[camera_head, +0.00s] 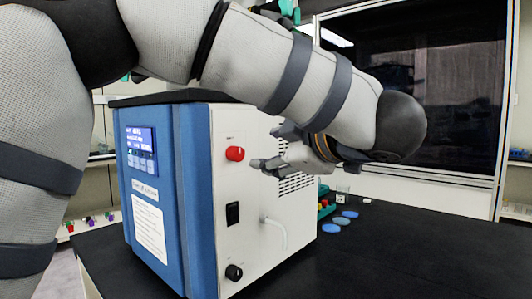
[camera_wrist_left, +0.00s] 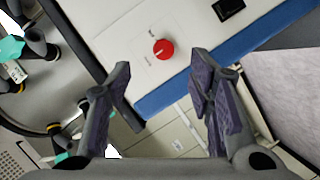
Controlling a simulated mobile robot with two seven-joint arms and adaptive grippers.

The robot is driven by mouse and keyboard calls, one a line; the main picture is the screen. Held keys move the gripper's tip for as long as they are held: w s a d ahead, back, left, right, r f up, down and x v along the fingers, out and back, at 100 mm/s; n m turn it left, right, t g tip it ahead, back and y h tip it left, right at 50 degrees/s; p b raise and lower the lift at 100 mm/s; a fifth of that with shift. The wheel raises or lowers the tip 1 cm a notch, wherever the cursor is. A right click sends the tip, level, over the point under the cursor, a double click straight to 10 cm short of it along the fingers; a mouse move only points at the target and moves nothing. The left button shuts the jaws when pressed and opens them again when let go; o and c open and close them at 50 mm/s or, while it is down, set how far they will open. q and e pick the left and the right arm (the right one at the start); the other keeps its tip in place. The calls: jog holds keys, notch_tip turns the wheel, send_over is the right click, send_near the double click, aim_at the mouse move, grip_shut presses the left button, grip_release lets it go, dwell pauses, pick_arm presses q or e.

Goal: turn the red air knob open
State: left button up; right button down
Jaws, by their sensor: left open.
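The red air knob (camera_head: 235,154) sits on the white side panel of the freeze dryer (camera_head: 182,190), above a black switch. My left gripper (camera_head: 262,164) is just to the right of the knob in the head view, close to the panel. In the left wrist view the red knob (camera_wrist_left: 163,49) shows ahead of and between the fingertips, with a pale mark on its face. The left gripper (camera_wrist_left: 160,85) is open and empty, its fingers apart from the knob. My right gripper is not in view.
Blue discs (camera_head: 340,221) lie on the black bench (camera_head: 400,250), which is mostly clear at right.

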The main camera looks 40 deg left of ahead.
aim_at(239, 154)
pick_arm(q)
jog(key=x, duration=0.3)
jog(key=s+x, duration=0.1)
jog(key=x, duration=0.7)
jog(key=shift+s+a+r, duration=0.2)
jog(key=shift+a+r, duration=0.05)
jog(key=shift+a, duration=0.15)
grip_shut()
